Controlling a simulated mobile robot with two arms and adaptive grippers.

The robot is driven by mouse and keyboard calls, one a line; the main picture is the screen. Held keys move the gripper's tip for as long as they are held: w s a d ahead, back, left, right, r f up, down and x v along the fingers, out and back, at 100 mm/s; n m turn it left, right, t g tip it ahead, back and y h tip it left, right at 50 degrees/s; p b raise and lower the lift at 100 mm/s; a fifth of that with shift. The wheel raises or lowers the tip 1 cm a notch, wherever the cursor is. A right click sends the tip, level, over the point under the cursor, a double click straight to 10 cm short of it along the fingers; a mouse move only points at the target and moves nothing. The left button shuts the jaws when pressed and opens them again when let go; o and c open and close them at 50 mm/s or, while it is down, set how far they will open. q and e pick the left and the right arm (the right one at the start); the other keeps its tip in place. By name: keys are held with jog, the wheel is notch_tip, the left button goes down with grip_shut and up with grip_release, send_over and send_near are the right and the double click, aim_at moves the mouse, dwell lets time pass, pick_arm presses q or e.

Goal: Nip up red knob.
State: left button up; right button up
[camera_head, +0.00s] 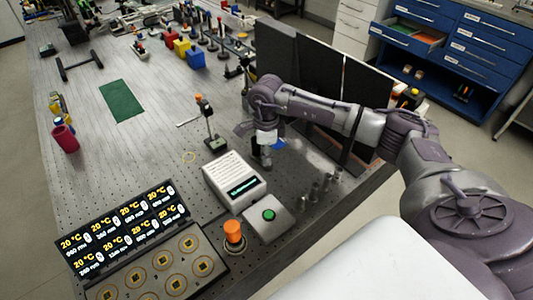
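No knob of a clear red shows. An orange, cylindrical knob (233,230) stands upright on a dark round base at the front of the bench, just right of the heater panel. A small orange-red cap (198,97) tops a thin post further back. My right arm reaches in from the right, and its gripper (266,163) points down over the bench, behind and to the right of the orange knob and apart from it. Its fingers are small and partly hidden by the wrist, so I cannot tell whether they are open. My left gripper is not in view.
A white display box (235,178) and a box with a green button (268,214) stand near the knob. A heater panel (125,236) fills the front left. Several small metal posts (314,192) stand at right. Black screens (318,62) stand behind my arm.

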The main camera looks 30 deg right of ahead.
grip_shut()
